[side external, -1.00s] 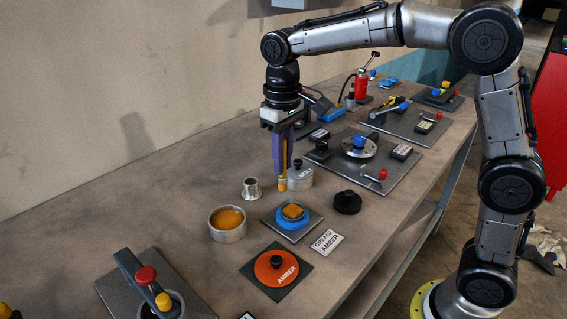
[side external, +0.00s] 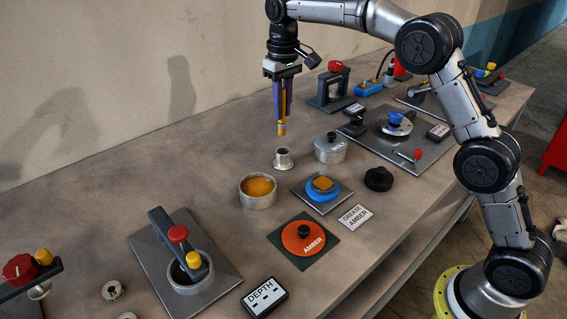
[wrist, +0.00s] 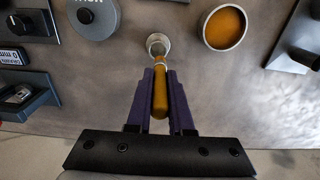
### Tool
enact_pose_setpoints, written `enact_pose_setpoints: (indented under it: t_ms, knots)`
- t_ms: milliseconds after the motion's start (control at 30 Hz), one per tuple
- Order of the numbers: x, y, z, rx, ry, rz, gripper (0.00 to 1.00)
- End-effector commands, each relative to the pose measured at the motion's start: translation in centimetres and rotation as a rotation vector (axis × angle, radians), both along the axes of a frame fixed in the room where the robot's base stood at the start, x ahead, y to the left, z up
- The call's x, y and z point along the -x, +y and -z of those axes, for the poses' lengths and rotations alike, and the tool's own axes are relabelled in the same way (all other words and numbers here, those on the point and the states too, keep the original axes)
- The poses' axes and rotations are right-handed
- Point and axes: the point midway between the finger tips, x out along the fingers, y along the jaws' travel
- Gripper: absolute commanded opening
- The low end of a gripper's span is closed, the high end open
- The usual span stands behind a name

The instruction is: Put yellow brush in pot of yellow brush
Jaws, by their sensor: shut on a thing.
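My gripper (side external: 281,112) is shut on the yellow brush (side external: 282,128), which hangs upright with its tip down. In the wrist view the yellow handle (wrist: 160,95) lies between my two purple fingers (wrist: 160,75). A small open metal cup (side external: 284,158) stands on the bench; in the side view the brush is above it, apart from it. In the wrist view the brush's tip overlaps the cup (wrist: 165,40), and the cup's inside is partly hidden. A wider metal pot (side external: 258,191) of amber stuff stands nearby; it also shows in the wrist view (wrist: 224,28).
A lidded grey pot (side external: 330,149) stands right of the cup. A blue round holder with an amber pad (side external: 322,188), a black knob (side external: 378,179) and an orange AMBER disc (side external: 303,238) lie nearer. A lever fixture (side external: 185,255) stands front left.

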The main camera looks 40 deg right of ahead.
Motion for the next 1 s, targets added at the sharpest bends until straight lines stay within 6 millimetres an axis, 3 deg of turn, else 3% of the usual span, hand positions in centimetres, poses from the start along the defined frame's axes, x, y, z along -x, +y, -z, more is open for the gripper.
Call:
enact_pose_setpoints:
  t_ms: [200,633,1000]
  knots:
    - [-0.2,-0.5,3.3,0.001,0.024,0.010,0.00]
    - [-0.2,-0.5,8.4,0.001,0.023,0.010,0.00]
    - [-0.2,-0.5,9.3,0.001,0.020,0.009,0.00]
